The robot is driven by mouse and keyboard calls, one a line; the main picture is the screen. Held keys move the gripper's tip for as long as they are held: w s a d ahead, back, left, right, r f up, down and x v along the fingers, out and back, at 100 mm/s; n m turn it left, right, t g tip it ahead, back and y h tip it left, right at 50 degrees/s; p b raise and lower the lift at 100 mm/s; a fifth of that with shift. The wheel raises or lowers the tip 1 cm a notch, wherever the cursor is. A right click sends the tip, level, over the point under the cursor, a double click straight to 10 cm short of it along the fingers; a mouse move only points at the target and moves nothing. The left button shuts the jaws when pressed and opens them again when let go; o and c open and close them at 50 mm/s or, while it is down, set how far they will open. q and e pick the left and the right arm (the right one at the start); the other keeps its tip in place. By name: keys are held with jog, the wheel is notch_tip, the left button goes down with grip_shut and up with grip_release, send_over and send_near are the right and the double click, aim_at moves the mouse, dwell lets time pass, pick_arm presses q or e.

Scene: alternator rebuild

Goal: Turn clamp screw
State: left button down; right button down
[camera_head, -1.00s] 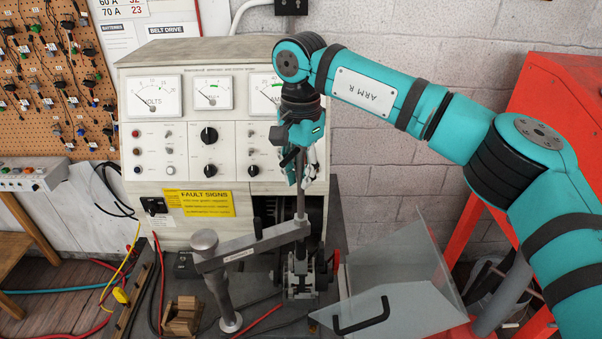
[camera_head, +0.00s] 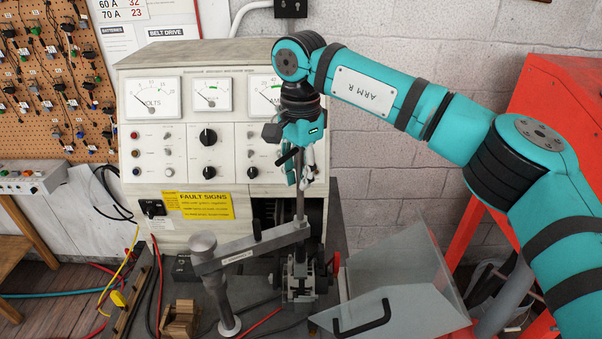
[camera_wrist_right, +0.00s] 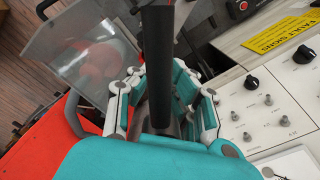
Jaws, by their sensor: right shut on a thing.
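The clamp screw (camera_head: 300,200) is an upright grey rod running down through the end of the grey clamp arm (camera_head: 240,251), which reaches across from a post. Below it an alternator-like metal part (camera_head: 299,280) sits in the clamp. My right gripper (camera_head: 300,166) is at the top of the screw, pointing down, with its fingers shut around the dark crossbar there. In the right wrist view a dark bar (camera_wrist_right: 158,70) runs between the fingers of the right gripper (camera_wrist_right: 165,98). The exact finger contact is partly hidden. My left gripper is not in view.
A test bench with meters and knobs (camera_head: 185,150) stands close behind the gripper. A clear hinged guard (camera_head: 395,290) with a black handle is open at the right. A red cabinet (camera_head: 565,95) stands further right. Cables and wooden blocks (camera_head: 180,320) lie at lower left.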

dwell(0.8)
jog(key=c, duration=1.3)
grip_release()
jog(key=shift+s, duration=0.1)
jog(key=shift+a, duration=0.1)
jog(key=shift+r, duration=0.1)
notch_tip(320, 180, up, 12)
jog(key=shift+f, duration=0.1)
